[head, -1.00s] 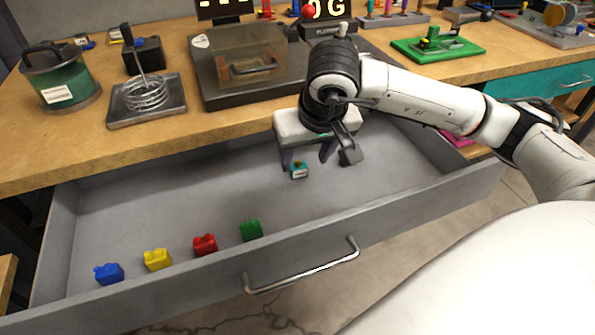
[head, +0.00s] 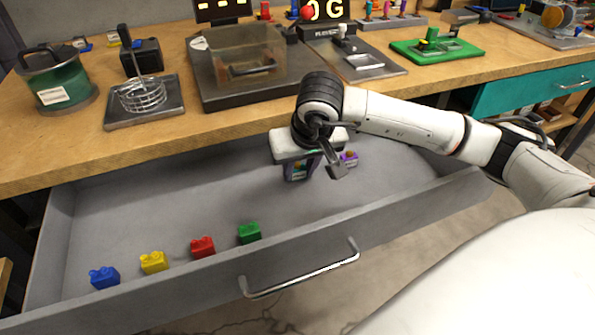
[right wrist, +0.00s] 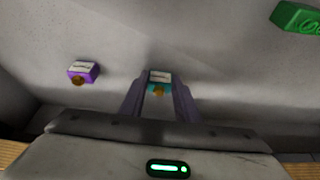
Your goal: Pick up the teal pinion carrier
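The teal pinion carrier (right wrist: 160,77) is a small block with a white label and an orange-brown round part. In the right wrist view it sits between the two fingertips of my right gripper (right wrist: 160,88). In the head view my right gripper (head: 299,170) points down into the open drawer, its fingers close together on either side of the carrier (head: 298,173), partly hiding it. The gripper looks shut on the carrier. I cannot tell whether the carrier is clear of the drawer floor. My left gripper is not in view.
A purple labelled block (head: 348,159) lies just right of the gripper in the drawer (head: 120,215). Blue (head: 105,278), yellow (head: 154,262), red (head: 203,247) and green (head: 249,233) blocks line the drawer's front. The worktop above holds several devices. The drawer floor's left side is clear.

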